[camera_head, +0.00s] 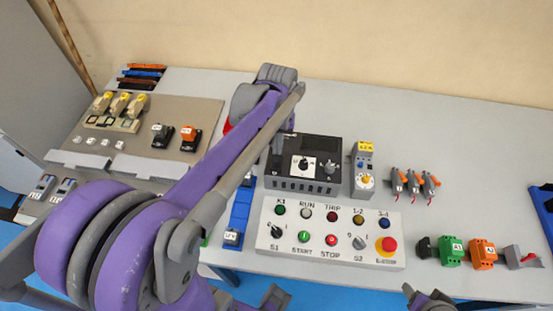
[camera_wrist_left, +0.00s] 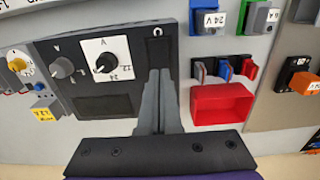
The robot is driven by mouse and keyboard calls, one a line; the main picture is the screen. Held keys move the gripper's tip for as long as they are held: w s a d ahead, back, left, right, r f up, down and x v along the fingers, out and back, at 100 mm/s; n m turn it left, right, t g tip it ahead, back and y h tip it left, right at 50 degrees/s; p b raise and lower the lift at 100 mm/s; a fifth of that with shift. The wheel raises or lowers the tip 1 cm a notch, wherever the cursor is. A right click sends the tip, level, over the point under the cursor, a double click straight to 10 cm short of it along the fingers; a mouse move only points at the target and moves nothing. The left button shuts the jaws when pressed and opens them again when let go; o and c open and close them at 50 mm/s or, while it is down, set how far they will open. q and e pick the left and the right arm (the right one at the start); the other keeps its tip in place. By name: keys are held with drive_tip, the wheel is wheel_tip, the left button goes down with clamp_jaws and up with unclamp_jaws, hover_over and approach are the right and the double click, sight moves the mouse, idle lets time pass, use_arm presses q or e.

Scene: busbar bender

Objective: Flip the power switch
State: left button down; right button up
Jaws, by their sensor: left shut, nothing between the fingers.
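The black power unit (camera_head: 303,163) stands on the table behind the white button panel. It has a white dial plate with a black knob, and it also shows in the left wrist view (camera_wrist_left: 103,100). In that view the power switch (camera_wrist_left: 157,50) appears as a dark part on the unit's front near a white mark; its position is unclear. My left gripper (camera_wrist_left: 159,80) is shut and empty, its grey fingertips over the unit's face close to the switch. I cannot tell whether they touch. In the head view my left arm partly hides the gripper and the unit's left side.
A white button panel (camera_head: 330,232) lies in front of the unit. A breaker (camera_head: 363,168) stands to its right. A red tray (camera_wrist_left: 222,104) and small clips sit beside it. Green (camera_head: 452,252) and orange blocks stand at right. The table's back right is clear.

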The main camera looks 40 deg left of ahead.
sight(277, 157)
use_arm(q)
drive_tip(key=shift+f+b, duration=0.65)
drive_tip(key=shift+f, duration=0.35)
use_arm(e)
drive_tip(key=shift+s+f, duration=0.2)
drive_tip(key=shift+f, duration=0.6)
use_arm(q)
drive_tip(key=shift+r, duration=0.1)
use_arm(e)
drive_tip(key=shift+r, duration=0.15)
use_arm(q)
drive_tip(key=shift+r+p, duration=2.2)
drive_tip(key=shift+r, duration=1.25)
use_arm(e)
drive_tip(key=r, duration=0.1)
drive_tip(key=w+r, duration=0.1)
drive_tip(key=r, duration=0.3)
drive_tip(key=shift+w+r, duration=0.2)
drive_tip(key=shift+w, duration=0.2)
drive_tip(key=shift+s, duration=0.1)
